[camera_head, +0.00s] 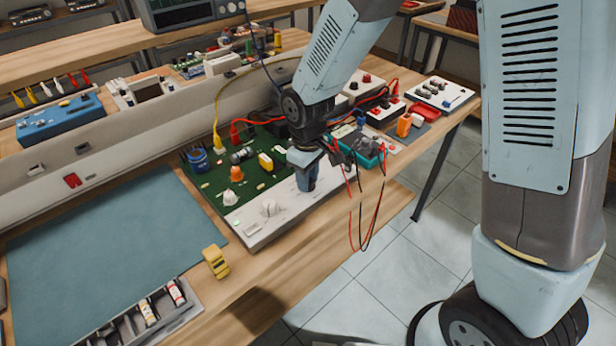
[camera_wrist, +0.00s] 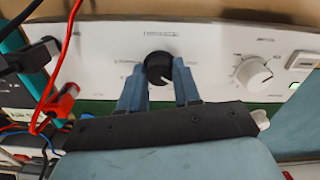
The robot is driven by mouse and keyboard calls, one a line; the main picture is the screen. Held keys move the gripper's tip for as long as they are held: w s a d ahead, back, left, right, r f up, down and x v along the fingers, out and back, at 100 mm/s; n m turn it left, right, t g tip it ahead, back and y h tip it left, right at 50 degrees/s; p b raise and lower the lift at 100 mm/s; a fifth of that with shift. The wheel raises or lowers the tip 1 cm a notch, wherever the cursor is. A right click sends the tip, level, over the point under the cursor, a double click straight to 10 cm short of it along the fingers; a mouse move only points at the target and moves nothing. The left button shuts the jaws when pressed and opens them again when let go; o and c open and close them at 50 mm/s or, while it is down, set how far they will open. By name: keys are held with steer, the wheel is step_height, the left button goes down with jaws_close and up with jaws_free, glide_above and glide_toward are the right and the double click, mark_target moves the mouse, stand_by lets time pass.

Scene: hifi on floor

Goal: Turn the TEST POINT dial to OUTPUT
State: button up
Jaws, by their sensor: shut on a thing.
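In the wrist view a round black dial (camera_wrist: 158,66) sits on a white panel (camera_wrist: 210,45), with a pale pointer mark toward its lower right. Small printed labels surround it, too small to read. My gripper (camera_wrist: 158,77) is shut on the dial, one blue finger on each side. In the head view my gripper (camera_head: 306,180) points down at the right part of the white front panel (camera_head: 247,230), and the dial is hidden behind it.
A white knob (camera_wrist: 255,72) stands beside the dial on the same panel. Red and black leads (camera_head: 364,222) hang over the bench edge near my gripper. A green circuit board (camera_head: 222,182) lies behind the panel.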

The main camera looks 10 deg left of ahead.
steer(key=m, duration=0.6)
steer(key=shift+w+m, duration=0.1)
steer(key=shift+m, duration=0.3)
stand_by(0.4)
steer(key=o, duration=1.1)
steer(key=shift+c, duration=0.2)
step_height(320, 180, up, 14)
